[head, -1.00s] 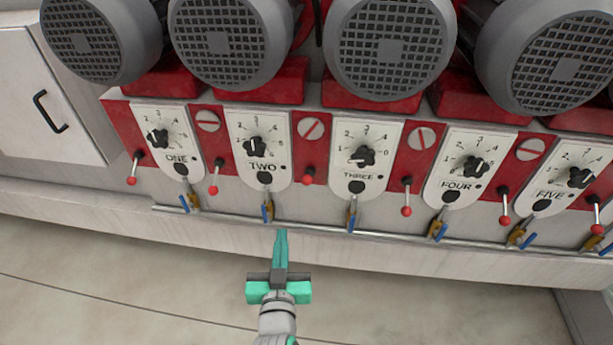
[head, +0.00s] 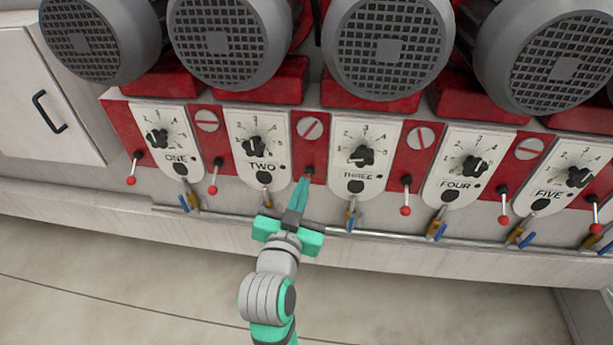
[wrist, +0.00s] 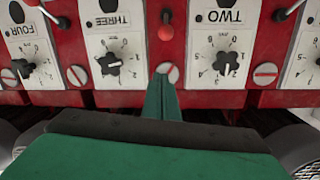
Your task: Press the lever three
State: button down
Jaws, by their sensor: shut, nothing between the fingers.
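Panel THREE (head: 357,158) is a white plate with a black dial, between panels TWO (head: 259,152) and FOUR (head: 466,168). A red-knobbed lever stands between TWO and THREE; its dark base (head: 311,170) shows in the head view, with its knob hidden behind my fingertips. In the inverted wrist view its red knob (wrist: 166,33) is clear, just beyond my fingertips. My gripper (head: 306,182) is shut and empty, its green fingers pointing at this lever. I cannot tell whether they touch it. Another red-knobbed lever (head: 406,210) hangs between THREE and FOUR.
Similar levers stand beside TWO (head: 213,189) and ONE (head: 131,180). A horizontal pipe (head: 400,237) with blue-handled valves (head: 351,215) runs below the panels. Large grey motors (head: 389,48) sit above. The floor in front (head: 440,300) is clear.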

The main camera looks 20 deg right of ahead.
jog(key=shift+w, duration=0.15)
jog(key=x, duration=1)
jog(key=shift+s+a+f, duration=0.15)
jog(key=shift+a+f, duration=0.1)
jog(key=shift+f, duration=0.25)
jog(key=shift+s+a+f, duration=0.2)
jog(key=shift+f, duration=0.25)
jog(key=shift+s+a+f, duration=0.1)
jog(key=shift+a+f, duration=0.1)
jog(key=shift+f, duration=0.25)
jog(key=shift+s+a+f, duration=0.1)
jog(key=shift+a+f, duration=0.1)
jog(key=shift+f, duration=0.2)
jog(key=shift+f, duration=0.15)
